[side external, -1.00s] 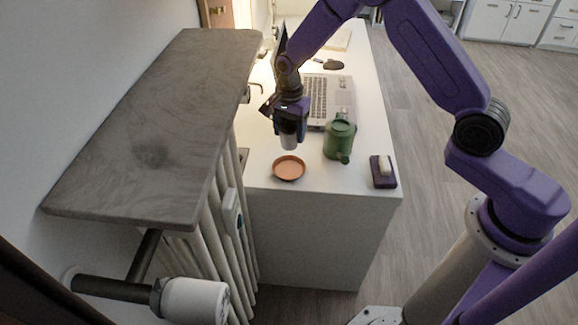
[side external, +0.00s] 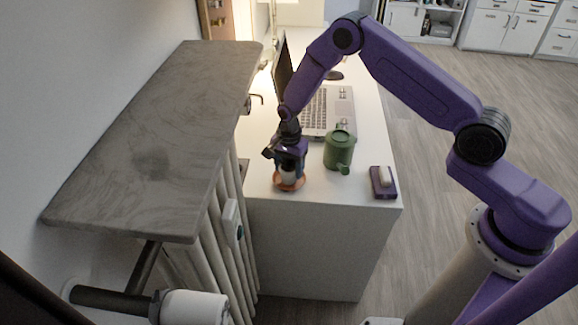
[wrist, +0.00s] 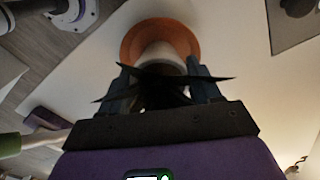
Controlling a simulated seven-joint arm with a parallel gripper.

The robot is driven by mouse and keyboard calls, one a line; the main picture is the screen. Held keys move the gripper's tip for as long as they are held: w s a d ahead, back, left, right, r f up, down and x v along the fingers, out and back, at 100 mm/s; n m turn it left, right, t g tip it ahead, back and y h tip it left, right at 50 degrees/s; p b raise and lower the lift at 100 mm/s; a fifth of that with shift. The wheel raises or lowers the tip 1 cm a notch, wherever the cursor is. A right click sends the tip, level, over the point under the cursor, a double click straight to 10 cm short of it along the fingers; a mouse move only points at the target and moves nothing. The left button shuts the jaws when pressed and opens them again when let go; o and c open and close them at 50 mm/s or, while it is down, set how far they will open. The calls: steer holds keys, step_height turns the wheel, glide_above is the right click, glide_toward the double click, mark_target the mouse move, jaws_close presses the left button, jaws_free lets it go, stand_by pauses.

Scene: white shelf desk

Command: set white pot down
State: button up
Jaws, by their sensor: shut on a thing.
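The white pot (side external: 289,177) is between the fingers of my gripper (side external: 288,168), which is shut on it. In the side external view the pot is low over the orange-brown saucer (side external: 279,186), inside its outline; I cannot tell whether they touch. The wrist view shows the pot (wrist: 162,54) between my gripper's fingers (wrist: 165,80), with the saucer's rim (wrist: 184,34) around it. Dark pointed shapes, perhaps a plant, partly hide the pot there.
A green watering can (side external: 339,150) stands on the white desk (side external: 340,188) to the right of my gripper. A purple block with a pale piece on top (side external: 383,183) lies near the desk's right edge. An open laptop (side external: 325,112) is behind. A grey shelf (side external: 150,130) is at left.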

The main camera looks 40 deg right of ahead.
mark_target(289, 165)
steer(key=o, duration=1.3)
steer(key=shift+f, duration=0.1)
steer(key=shift+c, duration=0.2)
step_height(289, 165, up, 12)
steer(key=s+a+r+n, duration=0.4)
steer(key=s+r+n, duration=0.3)
steer(key=s, duration=0.1)
steer(key=s+d+r+n, duration=0.2)
steer(key=s+n, duration=0.4)
steer(key=s, duration=0.4)
steer(key=s+d+r+n, duration=0.2)
steer(key=s+r+n, duration=0.2)
steer(key=s, duration=0.5)
steer(key=s+d+r+n, duration=0.2)
steer(key=s+r+n, duration=0.1)
steer(key=s+n, duration=0.6)
steer(key=shift+s+d, duration=0.3)
steer(key=shift+s, duration=0.5)
